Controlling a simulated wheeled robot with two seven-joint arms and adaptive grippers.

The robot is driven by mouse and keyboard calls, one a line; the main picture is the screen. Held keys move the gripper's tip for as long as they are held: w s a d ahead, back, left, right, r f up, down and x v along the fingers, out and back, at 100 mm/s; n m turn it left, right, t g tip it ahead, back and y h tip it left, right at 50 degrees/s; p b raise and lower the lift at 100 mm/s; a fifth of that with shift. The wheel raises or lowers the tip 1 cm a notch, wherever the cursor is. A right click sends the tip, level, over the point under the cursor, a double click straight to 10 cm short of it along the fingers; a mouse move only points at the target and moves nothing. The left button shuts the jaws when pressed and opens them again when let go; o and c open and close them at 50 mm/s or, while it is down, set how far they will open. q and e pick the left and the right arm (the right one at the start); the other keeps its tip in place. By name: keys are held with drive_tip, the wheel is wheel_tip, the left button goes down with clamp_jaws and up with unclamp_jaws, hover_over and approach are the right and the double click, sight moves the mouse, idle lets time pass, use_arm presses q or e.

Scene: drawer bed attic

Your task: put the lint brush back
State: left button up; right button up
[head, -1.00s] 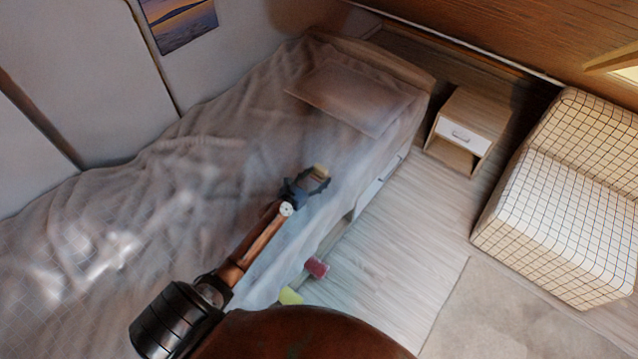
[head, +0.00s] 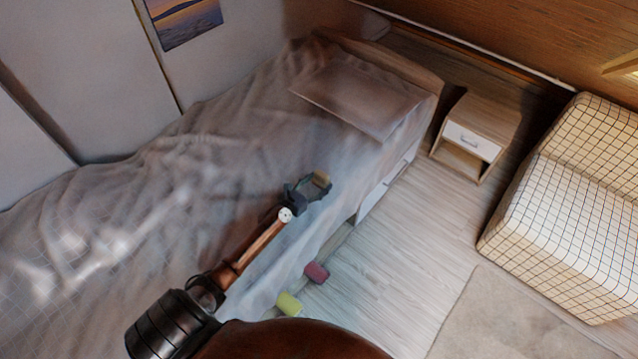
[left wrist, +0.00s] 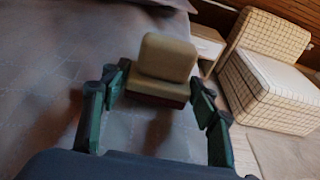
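My left gripper (head: 308,187) is above the grey bed cover, near the bed's right side. A small tan block-like thing with a dark reddish lower part (left wrist: 165,60) sits between its fingertips in the left wrist view, and the fingers appear closed against its sides. It looks like the lint brush, though its bristle or handle side cannot be made out. My right gripper is not in view.
The bed (head: 160,190) has drawers (head: 380,190) along its right side. A red cylinder (head: 316,272) and a yellow-green one (head: 289,304) are low beside it. A nightstand (head: 473,140) and a checked armchair (head: 565,210) stand right. The floor between is clear.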

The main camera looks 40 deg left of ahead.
use_arm(q)
drive_tip(key=o, duration=0.4)
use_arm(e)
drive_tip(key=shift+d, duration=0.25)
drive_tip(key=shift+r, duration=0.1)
use_arm(q)
drive_tip(key=shift+r, duration=0.3)
drive_tip(key=p+v, duration=0.2)
drive_tip(key=v, duration=0.9)
drive_tip(key=shift+s+p, duration=0.25)
drive_tip(key=shift+p, duration=0.15)
drive_tip(key=shift+s, duration=0.3)
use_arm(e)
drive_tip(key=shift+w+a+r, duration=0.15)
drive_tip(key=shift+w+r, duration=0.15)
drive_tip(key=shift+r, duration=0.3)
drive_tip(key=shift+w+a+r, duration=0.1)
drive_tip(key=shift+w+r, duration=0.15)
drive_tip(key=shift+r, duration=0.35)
use_arm(q)
drive_tip(key=shift+c, duration=0.4)
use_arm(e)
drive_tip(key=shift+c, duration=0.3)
